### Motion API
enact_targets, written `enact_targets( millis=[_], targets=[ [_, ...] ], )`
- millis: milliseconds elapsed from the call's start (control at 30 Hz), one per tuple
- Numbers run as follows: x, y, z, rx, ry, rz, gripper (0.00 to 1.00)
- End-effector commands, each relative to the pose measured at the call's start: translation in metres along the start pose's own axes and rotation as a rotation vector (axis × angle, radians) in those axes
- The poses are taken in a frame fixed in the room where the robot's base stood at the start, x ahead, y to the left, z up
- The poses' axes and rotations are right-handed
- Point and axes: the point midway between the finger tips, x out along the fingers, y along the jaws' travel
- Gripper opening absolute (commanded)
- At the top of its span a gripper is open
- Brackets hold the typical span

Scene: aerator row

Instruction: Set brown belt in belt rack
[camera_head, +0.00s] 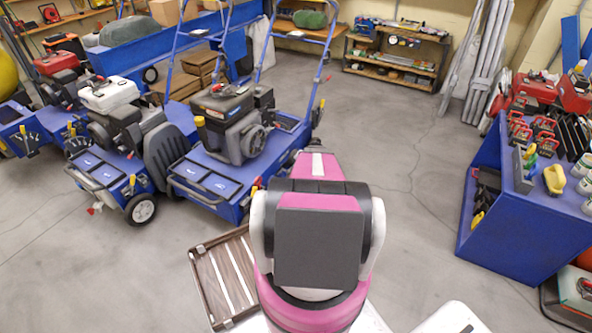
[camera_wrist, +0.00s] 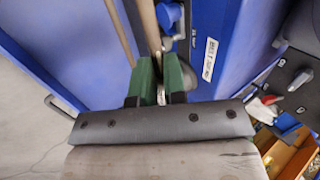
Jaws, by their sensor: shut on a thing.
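My gripper (camera_wrist: 160,78) has green fingers and is shut on the brown belt (camera_wrist: 122,32) in the wrist view. Two brown strands of the belt run up from the fingers and leave the top of the picture. The part between the fingertips is mostly hidden. The gripper is beside the blue body of a machine (camera_wrist: 228,50). In the head view my arm hides the gripper and belt. I cannot pick out the belt rack for certain in either view.
Blue aerators with black engines (camera_head: 232,125) stand in a row at left and centre. A blue bench (camera_head: 520,230) with tools stands at right. A shelf (camera_head: 392,62) stands at the back. A brown slatted tray (camera_head: 226,278) is low in front. Grey floor between is clear.

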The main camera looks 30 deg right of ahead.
Motion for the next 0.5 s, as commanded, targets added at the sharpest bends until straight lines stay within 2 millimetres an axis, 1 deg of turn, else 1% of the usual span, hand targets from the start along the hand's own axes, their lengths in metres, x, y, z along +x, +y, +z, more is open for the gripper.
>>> enact_targets(
  millis=[500],
  targets=[
    [-0.026, -0.008, 0.001, -0.001, 0.000, 0.000, 0.00]
  ],
)
